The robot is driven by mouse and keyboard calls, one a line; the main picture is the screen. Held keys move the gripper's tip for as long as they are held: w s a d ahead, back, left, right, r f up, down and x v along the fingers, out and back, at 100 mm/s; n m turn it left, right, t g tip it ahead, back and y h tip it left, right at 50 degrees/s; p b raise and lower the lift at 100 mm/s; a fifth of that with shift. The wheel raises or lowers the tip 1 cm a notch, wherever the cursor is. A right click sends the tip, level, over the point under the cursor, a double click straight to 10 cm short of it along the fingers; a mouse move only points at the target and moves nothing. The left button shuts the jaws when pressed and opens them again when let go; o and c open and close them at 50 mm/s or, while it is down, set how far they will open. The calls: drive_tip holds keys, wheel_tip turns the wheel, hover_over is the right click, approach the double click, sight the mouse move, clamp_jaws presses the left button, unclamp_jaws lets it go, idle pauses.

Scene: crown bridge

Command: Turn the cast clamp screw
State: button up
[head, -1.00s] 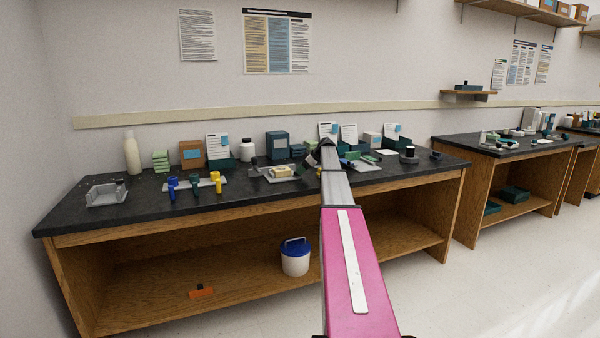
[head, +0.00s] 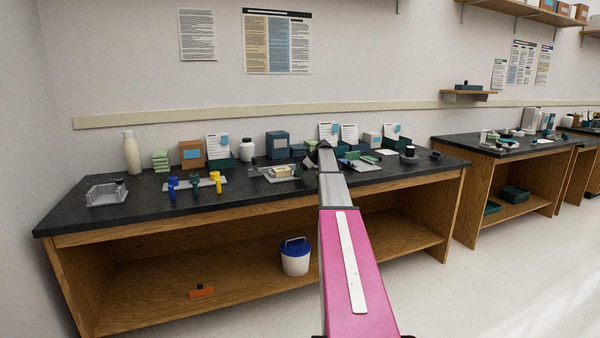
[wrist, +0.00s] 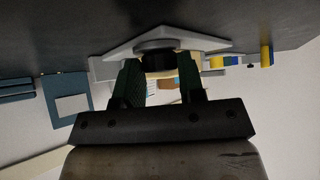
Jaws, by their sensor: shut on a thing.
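The cast clamp is a grey plate (head: 284,178) on the dark bench with a cream cast block (head: 282,171) on it. In the wrist view the bench is at the top, and the plate (wrist: 190,44) shows with the cream block (wrist: 190,70) partly hidden. A dark round clamp screw knob (wrist: 157,56) sits between the green fingers of my gripper (wrist: 160,72). My gripper is shut on this knob, one finger at each side. In the head view my own arm mostly hides my gripper, just right of the clamp.
A tray (head: 205,182) with blue and yellow tools lies left of the clamp. Boxes, cards and a blue box (head: 277,145) stand behind it. A grey holder (head: 107,193) is at the far left. More tools lie to the right. The bench front is mostly clear.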

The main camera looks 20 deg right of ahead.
drive_tip(key=m, duration=0.1)
drive_tip(key=m+t+h, duration=0.2)
drive_tip(key=m, duration=0.1)
drive_tip(key=shift+s+a, duration=0.3)
drive_tip(key=shift+s, duration=0.05)
drive_tip(key=shift+a+m+t+h, duration=0.1)
drive_tip(key=shift+m+t+h, duration=0.3)
drive_tip(key=shift+m+h, duration=0.65)
drive_tip(key=shift+a+m+t+h, duration=0.1)
drive_tip(key=shift+m+t+h, duration=0.3)
drive_tip(key=shift+m+h, duration=0.65)
drive_tip(key=shift+m, duration=0.5)
drive_tip(key=o, duration=0.9)
drive_tip(key=v, duration=1)
drive_tip(key=shift+s+d+r, duration=0.15)
drive_tip(key=shift+s+r, duration=0.1)
drive_tip(key=shift+s, duration=0.05)
